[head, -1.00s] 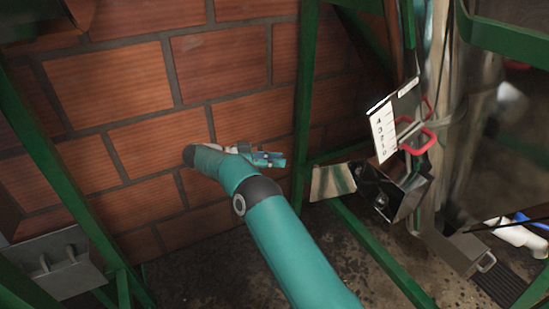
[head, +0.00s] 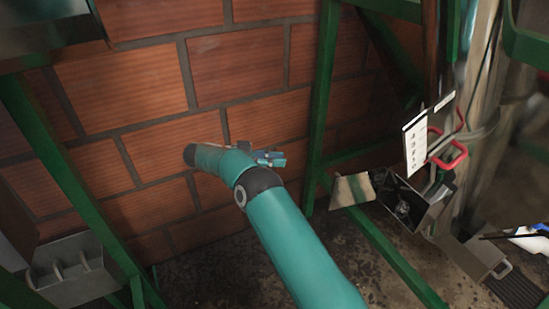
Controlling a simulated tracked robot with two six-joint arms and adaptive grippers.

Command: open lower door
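A small metal box (head: 412,203) with a dark opening stands low at the right, beside the green frame. A pale, tilted metal flap (head: 352,190) sticks out at its left side; it looks like an open door or chute, but I cannot tell which. No clearly marked lower door shows. My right gripper (head: 270,157) is at the far end of the teal arm, in front of the brick wall, left of the flap and apart from it. Its fingers are small and partly hidden by the wrist, so their opening is unclear. My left gripper is not in view.
Green frame bars (head: 322,105) stand between the gripper and the metal box. A red handle (head: 447,148) and a white label (head: 415,145) sit above the box. A grey metal bin (head: 72,272) is at lower left. The brick wall (head: 150,90) closes off the back.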

